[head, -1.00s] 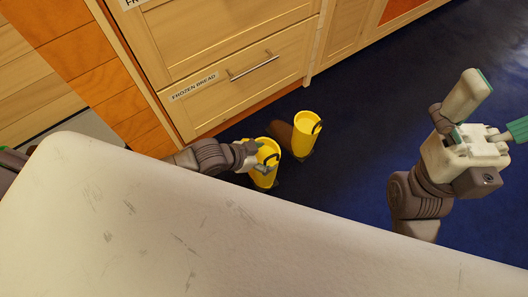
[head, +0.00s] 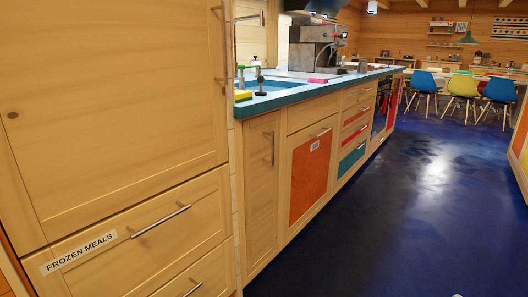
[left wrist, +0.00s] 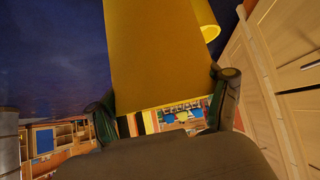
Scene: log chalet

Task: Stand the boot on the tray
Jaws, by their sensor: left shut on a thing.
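My left gripper (left wrist: 165,103) shows in the left wrist view, with one dark finger at each side of a yellow boot (left wrist: 155,50). It is shut on this boot, which fills the upper middle of that view. The boot's full shape and its foot are not visible there. A second yellow thing (left wrist: 207,28), apparently the other boot, shows partly behind it at the upper right. Neither gripper is in the head view now, and my right gripper is not seen. I cannot make out the tray in any current view.
Wooden cabinets with a FROZEN MEALS drawer (head: 130,240) stand close on the left. A counter (head: 300,90) with a sink runs back from them. The blue floor (head: 400,220) to the right is clear. Several chairs (head: 461,86) stand around a far table.

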